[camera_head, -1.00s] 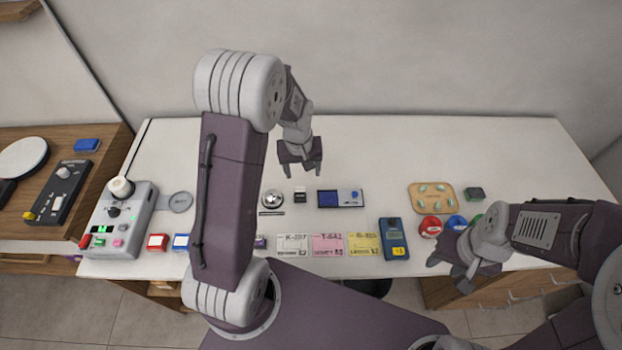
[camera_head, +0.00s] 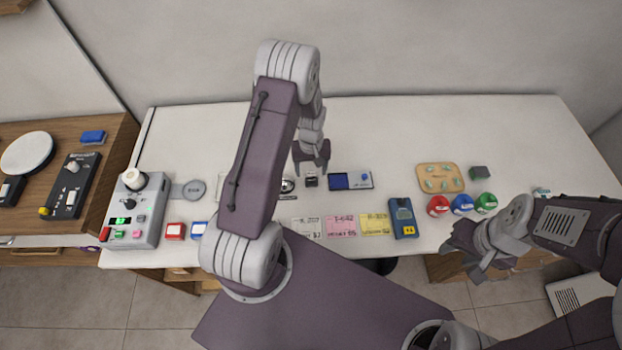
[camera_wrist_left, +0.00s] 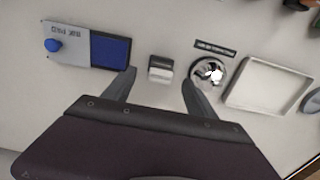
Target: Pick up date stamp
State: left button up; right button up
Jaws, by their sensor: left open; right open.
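A small black-and-silver block that looks like the date stamp (camera_head: 311,182) stands on the white counter, just left of the ink pad (camera_head: 350,181). My left gripper (camera_head: 311,167) is open and empty, close behind and over the stamp. In the left wrist view the stamp (camera_wrist_left: 160,68) shows between the two spread fingertips of my left gripper (camera_wrist_left: 159,80). The fingers are apart from it, and their height above the counter is hard to tell. My right gripper (camera_head: 462,250) is open and empty at the counter's front edge, far to the right.
A silver bell (camera_wrist_left: 212,72) sits close beside one left fingertip, with a white tray (camera_wrist_left: 266,85) beyond it. The ink pad (camera_wrist_left: 85,46) lies near the other fingertip. Coloured cards (camera_head: 341,227) lie in front. The back of the counter is clear.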

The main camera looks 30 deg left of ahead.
aim_at(311, 173)
pick_arm(q)
jog(key=f, duration=0.1)
jog(key=f+p, duration=0.1)
jog(key=f, duration=0.2)
jog(key=shift+s+d, duration=0.3)
jog(key=shift+s, duration=0.05)
jog(key=shift+a+f, duration=0.1)
jog(key=shift+f, duration=0.3)
grip_shut()
jog(key=shift+r, duration=0.2)
jog(key=shift+w+r, duration=0.1)
jog(key=shift+r, duration=0.15)
jog(key=r, duration=0.1)
jog(key=r+b, duration=0.1)
jog(key=d+r, duration=0.1)
jog(key=shift+w+r+b, duration=0.3)
jog(key=shift+w+r, duration=0.05)
jog(key=w+d+r+b, duration=0.2)
jog(key=w+d+r, duration=0.3)
jog(key=d, duration=0.3)
jog(key=shift+w+d+r, duration=0.35)
jog(key=shift+w+r, duration=0.05)
jog(key=shift+r, duration=0.4)
